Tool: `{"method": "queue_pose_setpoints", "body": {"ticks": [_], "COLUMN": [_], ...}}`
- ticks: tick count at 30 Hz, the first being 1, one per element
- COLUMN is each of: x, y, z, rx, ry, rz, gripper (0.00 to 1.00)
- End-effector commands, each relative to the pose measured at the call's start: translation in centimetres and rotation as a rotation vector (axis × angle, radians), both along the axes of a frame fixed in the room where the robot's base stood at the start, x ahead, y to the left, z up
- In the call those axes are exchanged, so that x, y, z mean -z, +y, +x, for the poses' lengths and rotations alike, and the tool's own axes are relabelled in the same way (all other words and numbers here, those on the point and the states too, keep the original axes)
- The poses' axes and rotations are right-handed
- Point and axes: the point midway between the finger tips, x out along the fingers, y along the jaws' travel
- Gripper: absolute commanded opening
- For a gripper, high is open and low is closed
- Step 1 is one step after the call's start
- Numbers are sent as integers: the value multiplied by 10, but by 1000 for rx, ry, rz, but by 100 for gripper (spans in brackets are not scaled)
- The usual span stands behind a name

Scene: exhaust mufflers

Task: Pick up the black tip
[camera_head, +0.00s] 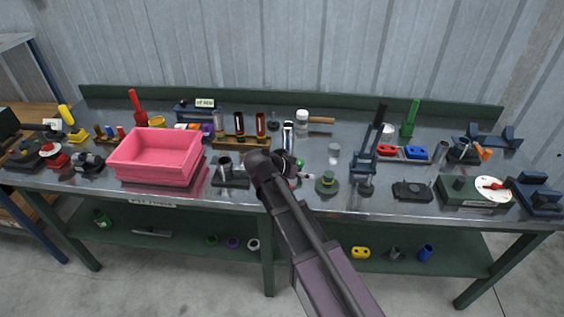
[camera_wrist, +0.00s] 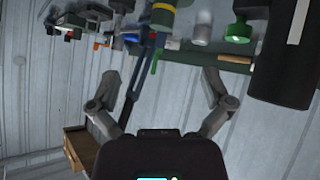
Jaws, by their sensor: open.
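My gripper (camera_head: 290,167) is over the table, right of and nearer than the rack, partly hidden by my arm. In the wrist view my gripper (camera_wrist: 160,85) is open with nothing between its fingers. A large black cylinder (camera_wrist: 280,75) fills that view's upper right; I cannot tell which thing it is.
A pink bin (camera_head: 155,155) stands left of my gripper. A chrome upright part (camera_head: 288,136) stands close behind it. A green round part (camera_head: 327,184) and a blue toggle stand (camera_head: 366,158) are to the right. The table's front edge is crowded.

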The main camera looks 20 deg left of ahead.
Motion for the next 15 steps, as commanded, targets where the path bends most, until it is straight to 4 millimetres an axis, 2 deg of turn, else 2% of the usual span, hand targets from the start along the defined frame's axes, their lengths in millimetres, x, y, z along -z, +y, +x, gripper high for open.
{"method": "queue_pose_setpoints", "body": {"ticks": [1, 6, 12, 15], "x": [-4, -20, -34, -38], "y": [23, 80, 127, 139], "z": [-2, -14, -30, -35], "rx": [-12, -37, -64, -72], "ry": [-44, -194, -314, -346], "rz": [4, 33, 71, 84], "gripper": [100, 100, 100, 100]}}
